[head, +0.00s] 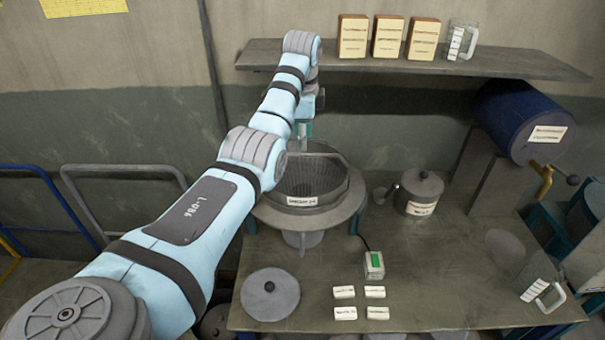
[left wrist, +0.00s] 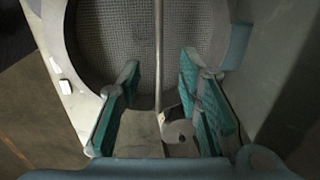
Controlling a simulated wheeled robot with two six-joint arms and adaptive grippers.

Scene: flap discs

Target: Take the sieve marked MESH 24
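The sieve (head: 312,178), a round dark mesh with a grey rim, sits in a round grey stand on the bench. Its white label (head: 302,201) is small; its lettering looks like a mesh marking, but I cannot read it surely. My left gripper (head: 304,130) is at the sieve's back edge, partly hidden by my arm. In the left wrist view the gripper (left wrist: 160,64) is open, its teal fingers spread on either side of a thin bar that runs across the mesh (left wrist: 115,35). I cannot tell whether the fingers touch it. My right gripper is out of view.
A lidded pot (head: 418,195) and blue drum (head: 522,118) stand right. A shelf (head: 500,66) with boxes (head: 388,37) is above.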

